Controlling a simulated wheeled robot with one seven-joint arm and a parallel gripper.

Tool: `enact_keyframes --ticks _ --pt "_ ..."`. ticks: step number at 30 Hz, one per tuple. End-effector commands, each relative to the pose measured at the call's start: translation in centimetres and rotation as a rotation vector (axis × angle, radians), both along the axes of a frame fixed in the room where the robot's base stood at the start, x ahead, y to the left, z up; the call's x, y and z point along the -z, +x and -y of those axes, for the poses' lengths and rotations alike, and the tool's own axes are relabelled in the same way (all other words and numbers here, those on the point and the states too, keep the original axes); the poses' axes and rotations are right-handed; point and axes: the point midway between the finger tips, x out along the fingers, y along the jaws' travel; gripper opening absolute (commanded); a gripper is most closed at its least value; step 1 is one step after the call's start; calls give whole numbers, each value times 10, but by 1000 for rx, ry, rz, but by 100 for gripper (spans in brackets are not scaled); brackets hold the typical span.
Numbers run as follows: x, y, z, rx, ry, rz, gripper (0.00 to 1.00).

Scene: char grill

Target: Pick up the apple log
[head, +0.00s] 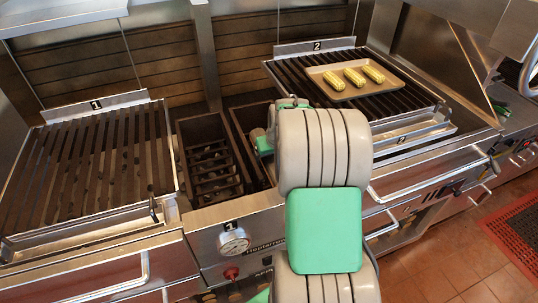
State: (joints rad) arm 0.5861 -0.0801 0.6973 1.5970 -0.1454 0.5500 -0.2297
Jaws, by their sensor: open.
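I cannot make out an apple log for certain. A dark metal bin (183,150) between the two grills holds several dark bar-like pieces, too dark to tell as logs or grating. A second dark bin (240,135) lies just right of it, and my arm covers most of its inside. My grey and green arm reaches forward over the front of the grill to this second bin. My gripper is hidden behind my arm links, so its fingers and anything near them cannot be seen.
Grill 1 (95,165) on the left is bare. Grill 2 (297,82) on the right carries a tray (388,92) with three corn cobs (354,77). A steel front with a round dial (233,242) and rails runs below. A red mat (515,235) lies on the floor at right.

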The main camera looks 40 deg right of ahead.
Motion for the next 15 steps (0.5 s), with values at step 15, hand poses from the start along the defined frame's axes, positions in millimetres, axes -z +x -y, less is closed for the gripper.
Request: enact_keyframes --ticks 15 --pt "4 2 -1 -3 0 1 60"
